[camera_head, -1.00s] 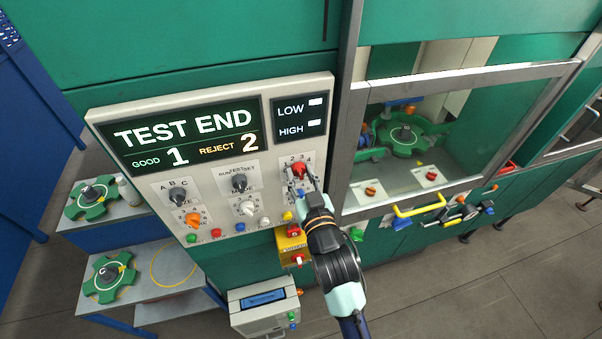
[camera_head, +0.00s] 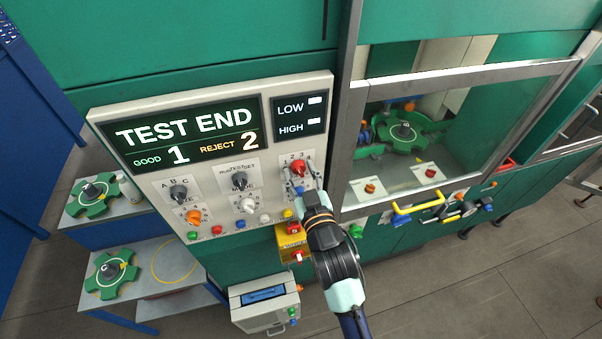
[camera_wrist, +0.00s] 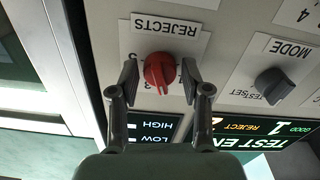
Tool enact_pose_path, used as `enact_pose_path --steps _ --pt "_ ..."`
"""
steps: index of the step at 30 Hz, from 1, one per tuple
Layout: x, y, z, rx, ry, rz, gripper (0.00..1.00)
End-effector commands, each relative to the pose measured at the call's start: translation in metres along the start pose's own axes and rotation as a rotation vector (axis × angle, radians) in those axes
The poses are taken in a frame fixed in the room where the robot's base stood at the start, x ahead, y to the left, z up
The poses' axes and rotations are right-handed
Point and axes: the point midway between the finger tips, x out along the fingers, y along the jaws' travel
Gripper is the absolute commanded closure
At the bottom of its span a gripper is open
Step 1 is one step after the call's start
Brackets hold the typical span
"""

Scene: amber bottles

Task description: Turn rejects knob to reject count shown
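The red rejects knob (camera_head: 298,168) is at the right end of the control panel (camera_head: 330,120), under numbers. The panel's display (camera_head: 185,136) reads TEST END, GOOD 1, REJECT 2. My gripper (camera_head: 301,181) is open just below and in front of the knob. In the wrist view the red knob (camera_wrist: 158,70) is between the two spread fingers of my gripper (camera_wrist: 159,78), with a gap on each side. The plate beside it reads REJECTS, upside down. The fingers hide part of the scale, and I cannot tell which number the knob points to.
The dark mode knob (camera_head: 240,181), a white knob (camera_head: 246,205) and an orange knob (camera_head: 194,217) are to the left. Small coloured buttons line the panel's lower edge. A yellow box (camera_head: 288,245) sits below. A framed glass window (camera_head: 350,150) stands close on the right.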

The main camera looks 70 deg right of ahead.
Motion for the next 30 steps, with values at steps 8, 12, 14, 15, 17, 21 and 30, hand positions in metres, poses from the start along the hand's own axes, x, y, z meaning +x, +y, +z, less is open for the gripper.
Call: enact_pose_path --steps 8,12,14,15,17,21,30 --pt "0.000 0.000 0.000 0.000 0.000 0.000 0.39" --pt "-0.006 0.000 0.000 0.000 0.000 0.000 0.39" --pt "-0.016 0.000 0.001 0.000 0.000 -0.001 0.39" --pt "-0.024 0.000 0.001 0.000 -0.001 -0.001 0.39" --pt "-0.038 0.000 0.001 0.000 -0.001 -0.001 0.39" --pt "-0.075 0.000 0.001 0.000 -0.003 -0.001 0.39" --pt "-0.119 0.000 0.000 0.001 0.000 0.000 0.39"
